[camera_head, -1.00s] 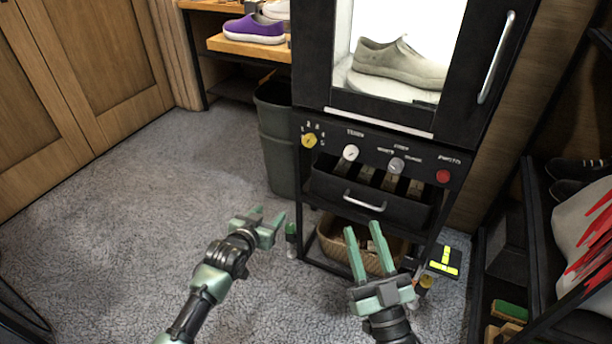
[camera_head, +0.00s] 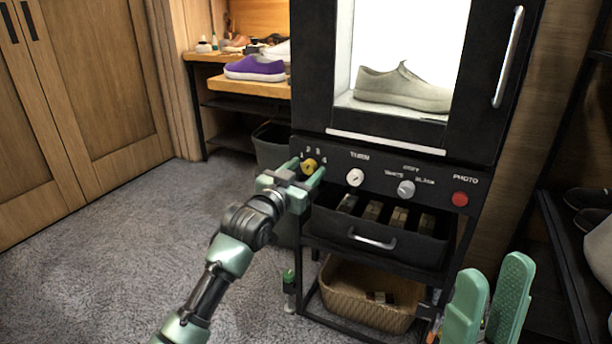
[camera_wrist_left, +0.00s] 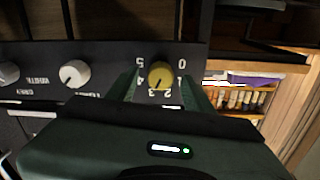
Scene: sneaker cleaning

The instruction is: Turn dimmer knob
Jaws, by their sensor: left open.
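The yellow dimmer knob (camera_head: 309,165) sits at the left end of the black control panel (camera_head: 331,170), with white numbers around it. In the left wrist view the knob (camera_wrist_left: 160,74) shows between the two green fingers, with the numbers upside down. My left gripper (camera_head: 304,174) is open at the knob, one finger to each side. Gaps show between the fingers and the knob in the left wrist view; whether the tips reach past its face I cannot tell. My right gripper (camera_head: 493,276) is open and empty at the lower right, well away from the panel.
A white timer knob (camera_head: 355,177), a grey knob (camera_head: 406,188) and a red photo button (camera_head: 460,199) share the panel. Above is a lit cabinet with a beige shoe (camera_head: 403,88). Below are a drawer handle (camera_head: 371,239) and a wicker basket (camera_head: 350,300). A grey bin (camera_head: 270,150) stands left.

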